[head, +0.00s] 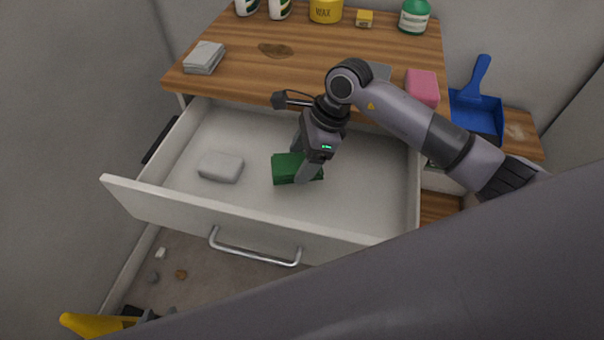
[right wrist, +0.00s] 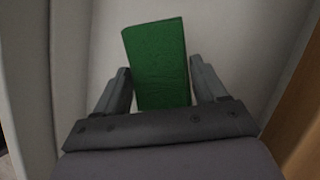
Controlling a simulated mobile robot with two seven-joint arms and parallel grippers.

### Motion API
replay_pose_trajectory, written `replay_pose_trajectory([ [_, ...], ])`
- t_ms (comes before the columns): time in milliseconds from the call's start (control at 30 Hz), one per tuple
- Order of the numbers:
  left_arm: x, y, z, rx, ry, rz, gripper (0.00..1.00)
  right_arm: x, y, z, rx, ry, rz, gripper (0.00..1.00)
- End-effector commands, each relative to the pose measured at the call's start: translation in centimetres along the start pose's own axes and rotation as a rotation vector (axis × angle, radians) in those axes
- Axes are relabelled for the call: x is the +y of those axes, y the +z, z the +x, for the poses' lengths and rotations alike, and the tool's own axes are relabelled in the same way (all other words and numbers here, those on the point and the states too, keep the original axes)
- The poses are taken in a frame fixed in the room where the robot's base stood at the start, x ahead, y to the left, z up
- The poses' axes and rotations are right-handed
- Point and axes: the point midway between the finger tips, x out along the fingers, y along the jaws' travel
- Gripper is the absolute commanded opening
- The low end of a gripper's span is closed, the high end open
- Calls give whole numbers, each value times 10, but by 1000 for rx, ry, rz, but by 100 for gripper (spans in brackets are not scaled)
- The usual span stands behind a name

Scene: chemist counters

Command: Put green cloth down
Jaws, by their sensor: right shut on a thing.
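My right gripper (head: 307,166) reaches down into the drawer and is shut on the cloth. In the right wrist view the cloth (right wrist: 158,65) stands out between the two fingers of the gripper (right wrist: 162,88). The cloth is at or just above the drawer floor; I cannot tell if it touches. Dark parts at the bottom left edge look like my left gripper (head: 152,314); its fingers are not clear.
A pale folded cloth or sponge (head: 221,167) lies in the drawer's left part. The wooden counter (head: 240,80) above holds grey cloths (head: 204,57), a pink block (head: 422,87) and bottles. A blue dustpan (head: 475,110) is at right. A yellow object (head: 95,324) and floor litter show below.

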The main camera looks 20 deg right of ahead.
Motion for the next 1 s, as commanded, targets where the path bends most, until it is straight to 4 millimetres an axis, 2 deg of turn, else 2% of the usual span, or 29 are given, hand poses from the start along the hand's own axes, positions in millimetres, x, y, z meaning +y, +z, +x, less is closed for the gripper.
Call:
replay_pose_trajectory([
  [100, 0, 0, 0, 0, 0, 0, 38, 0, -5, 14, -2, 1, 1, 47],
  [267, 0, 1, 0, 0, 0, 0, 38, 0, -9, 23, -2, 0, 0, 47],
  [500, 0, 0, 1, 1, 0, -1, 38, 0, -22, 54, -1, 1, 1, 47],
  [900, 0, 2, 3, 4, 0, -2, 38, 0, -25, 61, 0, -2, -2, 47],
  [933, 0, 0, 2, 3, 1, -3, 38, 0, -24, 59, -1, -2, -2, 81],
  [1000, 0, 0, 2, 2, 1, -3, 38, 0, -24, 59, -1, -1, -2, 97],
])
